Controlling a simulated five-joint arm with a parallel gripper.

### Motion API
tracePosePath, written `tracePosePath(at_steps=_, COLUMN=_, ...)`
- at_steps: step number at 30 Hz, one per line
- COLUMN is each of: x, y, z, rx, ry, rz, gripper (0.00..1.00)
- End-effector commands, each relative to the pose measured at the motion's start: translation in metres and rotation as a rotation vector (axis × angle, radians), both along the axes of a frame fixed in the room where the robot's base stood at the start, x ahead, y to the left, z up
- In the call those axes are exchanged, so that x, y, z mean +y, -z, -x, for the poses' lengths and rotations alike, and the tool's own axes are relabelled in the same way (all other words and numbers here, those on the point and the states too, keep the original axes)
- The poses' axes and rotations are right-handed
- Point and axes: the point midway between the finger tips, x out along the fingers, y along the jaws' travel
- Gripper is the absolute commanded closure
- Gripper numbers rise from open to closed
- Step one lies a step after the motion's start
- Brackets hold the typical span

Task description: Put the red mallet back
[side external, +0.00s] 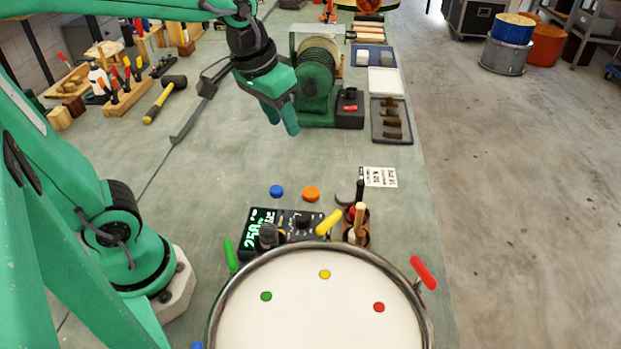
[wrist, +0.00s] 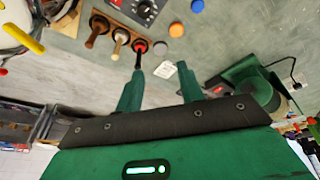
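The red mallet (side external: 353,212) stands handle up in the rack, its black handle rising and its red head low in a cup. It also shows in the wrist view (wrist: 140,46), at the right end of the mallet row. The brown rack (side external: 364,238) sits just behind the drum (side external: 300,320), with other mallets beside the red one. My gripper (side external: 281,118) is open and empty, high above the bench and well behind the rack. In the wrist view its two fingers (wrist: 158,78) are apart with nothing between them; the red mallet's handle appears near the left fingertip.
A control box (side external: 285,222) stands left of the rack. Blue (side external: 277,191), orange (side external: 311,194) and grey discs lie behind it. A green grinder (side external: 317,80) stands near my gripper. A yellow-handled hammer (side external: 165,98) lies left. The bench middle is mostly clear.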

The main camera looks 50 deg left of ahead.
Motion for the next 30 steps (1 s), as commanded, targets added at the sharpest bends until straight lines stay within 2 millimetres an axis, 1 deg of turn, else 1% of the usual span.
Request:
tracePosePath(at_steps=1, x=0.004, y=-0.002, z=0.010, rx=-0.023, ry=0.003, rz=-0.002, gripper=0.62)
tracePosePath(at_steps=9, x=0.021, y=0.000, z=0.055, rx=-0.123, ry=0.030, rz=-0.027, gripper=0.62)
tracePosePath(at_steps=15, x=0.028, y=0.005, z=0.076, rx=-0.174, ry=0.042, rz=-0.045, gripper=0.62)
tracePosePath(at_steps=20, x=0.030, y=0.008, z=0.082, rx=-0.189, ry=0.048, rz=-0.052, gripper=0.62)
tracePosePath(at_steps=30, x=0.030, y=0.008, z=0.082, rx=-0.189, ry=0.049, rz=-0.052, gripper=0.62)
